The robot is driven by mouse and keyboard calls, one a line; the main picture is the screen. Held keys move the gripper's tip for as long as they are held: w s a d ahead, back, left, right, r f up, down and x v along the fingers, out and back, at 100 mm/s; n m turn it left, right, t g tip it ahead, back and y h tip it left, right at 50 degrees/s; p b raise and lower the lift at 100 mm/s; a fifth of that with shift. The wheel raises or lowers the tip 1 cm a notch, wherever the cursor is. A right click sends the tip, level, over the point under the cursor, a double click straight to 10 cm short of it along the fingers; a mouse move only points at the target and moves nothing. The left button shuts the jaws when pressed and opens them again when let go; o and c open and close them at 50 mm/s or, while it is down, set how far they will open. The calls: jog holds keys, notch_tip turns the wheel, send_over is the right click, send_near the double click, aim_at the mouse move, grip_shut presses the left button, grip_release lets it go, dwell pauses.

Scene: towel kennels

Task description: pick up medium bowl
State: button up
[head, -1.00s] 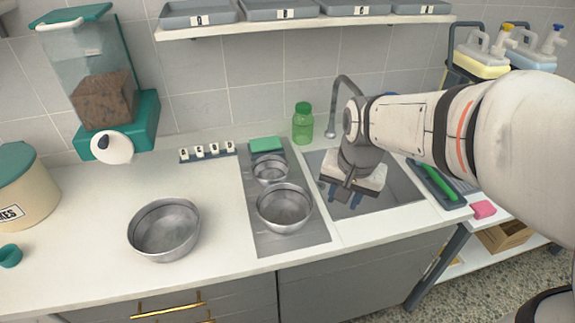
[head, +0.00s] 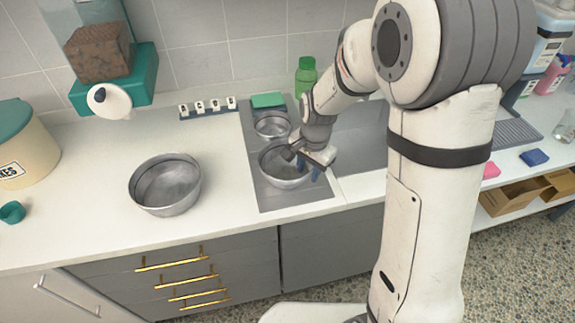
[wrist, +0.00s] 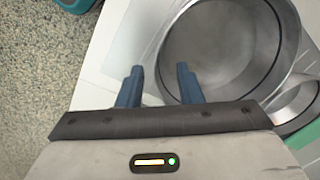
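The medium bowl (head: 280,172) is round, steel and upright on a grey mat, in front of the small bowl (head: 272,127). A larger steel bowl (head: 165,188) stands on the counter to the left. My gripper (head: 309,168) is at the medium bowl's right rim, pointing down, and partly hides it. In the wrist view my gripper (wrist: 160,80) has its two blue fingers apart with nothing held. The medium bowl (wrist: 225,45) lies ahead and right; its near rim shows between the fingers, the right finger overlapping the bowl. I cannot tell whether a finger touches it.
The grey mat (head: 262,192) lies left of the sink. A green sponge (head: 268,100) and green bottle (head: 305,78) stand behind. A food dispenser (head: 125,75) and teal-lidded bin (head: 20,150) are at left. The counter between the large bowl and mat is clear.

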jog(key=shift+f, duration=0.8)
jog(key=shift+c, duration=0.5)
grip_shut()
